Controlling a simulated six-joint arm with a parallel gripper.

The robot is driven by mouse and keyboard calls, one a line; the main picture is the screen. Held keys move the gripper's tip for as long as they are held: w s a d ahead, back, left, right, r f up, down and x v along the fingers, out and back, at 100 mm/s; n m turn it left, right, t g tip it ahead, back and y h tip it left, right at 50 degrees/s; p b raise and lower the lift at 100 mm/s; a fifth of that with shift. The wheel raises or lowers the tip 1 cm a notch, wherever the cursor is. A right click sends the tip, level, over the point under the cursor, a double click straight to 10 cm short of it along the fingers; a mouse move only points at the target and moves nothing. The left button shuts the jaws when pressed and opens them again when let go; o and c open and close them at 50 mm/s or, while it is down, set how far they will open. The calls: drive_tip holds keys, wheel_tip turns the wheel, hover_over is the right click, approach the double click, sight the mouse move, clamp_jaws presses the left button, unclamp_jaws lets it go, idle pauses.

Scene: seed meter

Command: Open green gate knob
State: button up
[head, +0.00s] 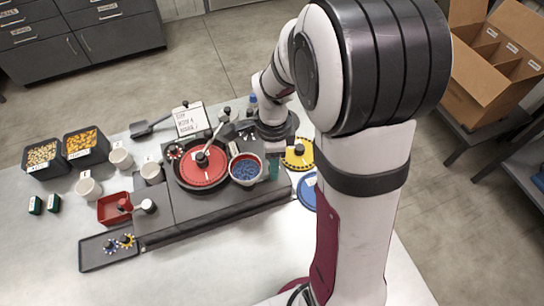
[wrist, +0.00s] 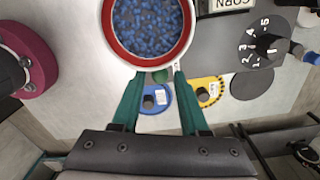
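A green knob (wrist: 161,76) shows in the wrist view, just below the red-rimmed hopper (wrist: 148,58) of blue seeds and partly hidden by it. I take it for the green gate knob. My gripper (wrist: 158,74) is open, with its two teal fingers apart and the green knob between their tips in the picture. I cannot tell whether either finger touches it. In the head view the hopper (head: 233,153) stands at the right of the seed meter (head: 170,206), and my gripper (head: 274,165) is close to its right side. The knob cannot be made out there.
A blue disc (head: 307,191) and a yellow disc (head: 298,154) lie right of the meter. A red plate (head: 204,172) sits in the round black housing. A numbered dial (wrist: 262,45) is at the right in the wrist view.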

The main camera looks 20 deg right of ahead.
clamp_jaws()
